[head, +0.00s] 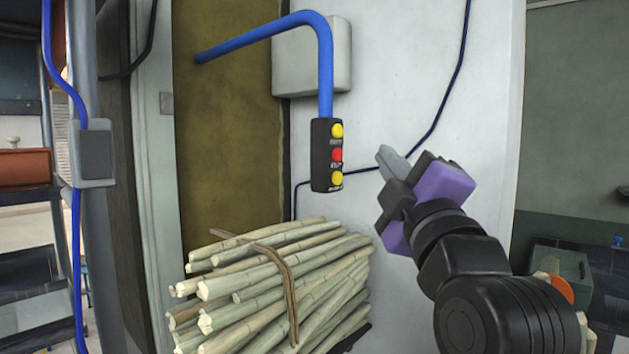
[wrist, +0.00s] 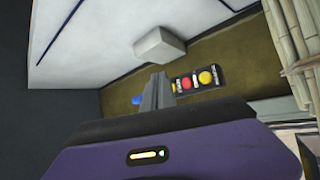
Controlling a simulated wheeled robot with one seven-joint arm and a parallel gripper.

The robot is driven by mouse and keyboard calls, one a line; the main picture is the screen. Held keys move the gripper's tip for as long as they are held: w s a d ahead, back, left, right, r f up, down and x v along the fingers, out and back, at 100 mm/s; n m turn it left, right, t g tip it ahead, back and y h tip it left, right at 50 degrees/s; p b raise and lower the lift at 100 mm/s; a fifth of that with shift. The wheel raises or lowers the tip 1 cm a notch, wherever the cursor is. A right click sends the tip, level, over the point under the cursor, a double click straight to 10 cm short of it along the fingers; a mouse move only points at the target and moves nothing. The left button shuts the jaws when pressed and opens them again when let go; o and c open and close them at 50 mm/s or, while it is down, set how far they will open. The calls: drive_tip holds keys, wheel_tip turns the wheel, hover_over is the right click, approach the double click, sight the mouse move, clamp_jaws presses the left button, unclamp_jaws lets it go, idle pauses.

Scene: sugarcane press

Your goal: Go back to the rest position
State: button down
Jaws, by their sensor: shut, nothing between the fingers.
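My gripper (head: 385,155) is at the right of the head view, its grey fingers shut together and empty, pointing up and left toward the button box. The black button box (head: 327,155) hangs at the end of a blue pipe (head: 325,70), with a red button between two yellow ones. The fingertips are apart from the box in the head view. In the wrist view my gripper (wrist: 155,88) shows its shut fingers close beside the button box (wrist: 197,79) in the picture.
A bundle of tied sugarcane (head: 275,285) lies below the button box, left of my arm. A white wall (head: 420,60) stands behind. A metal post with a grey box (head: 95,153) and blue cable is at the left. A green machine (head: 562,262) is at the lower right.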

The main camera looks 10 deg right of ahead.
drive_tip(key=s+a+f+m+y, duration=0.15)
drive_tip(key=s+f+m, duration=0.5)
drive_tip(key=f, duration=0.85)
drive_tip(key=s+f+m+y, duration=0.25)
drive_tip(key=s+f, duration=0.65)
drive_tip(key=f, duration=0.6)
drive_tip(key=s+f+m+g+h, duration=0.1)
drive_tip(key=s+f+g, duration=0.3)
drive_tip(key=s+f, duration=0.5)
drive_tip(key=s+d+f+m+g+h, duration=0.1)
drive_tip(key=s+f+m+g, duration=0.2)
drive_tip(key=s+f, duration=0.7)
drive_tip(key=s+g, duration=0.1)
drive_tip(key=s, duration=0.6)
